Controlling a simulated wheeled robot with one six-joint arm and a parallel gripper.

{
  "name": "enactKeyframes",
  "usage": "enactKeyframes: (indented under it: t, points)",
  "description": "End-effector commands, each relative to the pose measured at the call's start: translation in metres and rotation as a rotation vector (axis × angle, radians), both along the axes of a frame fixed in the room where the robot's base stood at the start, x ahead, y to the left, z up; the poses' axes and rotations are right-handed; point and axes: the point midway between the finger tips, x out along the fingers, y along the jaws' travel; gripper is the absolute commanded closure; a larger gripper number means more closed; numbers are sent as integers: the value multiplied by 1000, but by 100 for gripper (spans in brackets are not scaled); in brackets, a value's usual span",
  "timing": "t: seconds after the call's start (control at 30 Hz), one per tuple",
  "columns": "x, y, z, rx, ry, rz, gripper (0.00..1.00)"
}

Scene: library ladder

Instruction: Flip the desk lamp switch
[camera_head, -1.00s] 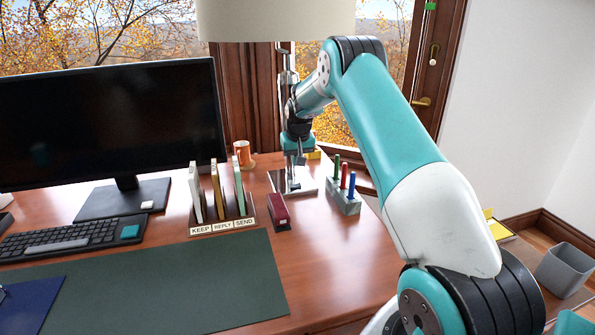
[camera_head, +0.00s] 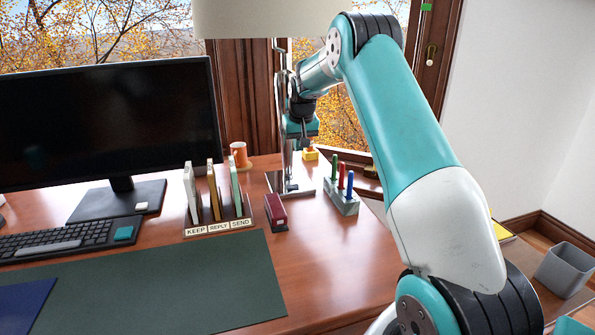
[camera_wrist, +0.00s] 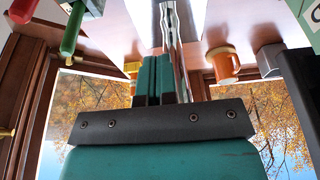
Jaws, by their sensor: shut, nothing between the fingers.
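The desk lamp has a cream shade (camera_head: 268,18) at the top of the head view, a chrome pole (camera_head: 282,115) and a shiny flat base (camera_head: 280,184) on the desk. A small dark detail shows on the base; I cannot tell whether it is the switch or which way it is set. My gripper (camera_head: 304,145) is shut and empty, just right of the pole and above the base. In the wrist view, my gripper's teal fingers (camera_wrist: 155,62) are together beside the chrome pole (camera_wrist: 177,50). I cannot tell whether they touch it.
A pen block (camera_head: 343,200) with several pens stands right of the base. A dark red box (camera_head: 276,210) and a letter sorter (camera_head: 222,221) stand at front left. An orange mug (camera_head: 238,154) and a yellow object (camera_head: 310,154) are behind. The desk's right front is clear.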

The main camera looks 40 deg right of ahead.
Motion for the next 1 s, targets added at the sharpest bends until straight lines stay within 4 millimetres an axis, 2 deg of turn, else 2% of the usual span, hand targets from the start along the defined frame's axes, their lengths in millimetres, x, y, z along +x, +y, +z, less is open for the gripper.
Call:
enactKeyframes:
  t: [0.27, 0.43, 0.87, 1.0]
  points:
    - [0, 0, 0, 0, 0, 1, 100]
    - [3, -1, -13, 1, 4, 2, 100]
    - [25, -12, -96, 2, 3, 2, 100]
    - [25, -12, -118, 2, 2, 1, 100]
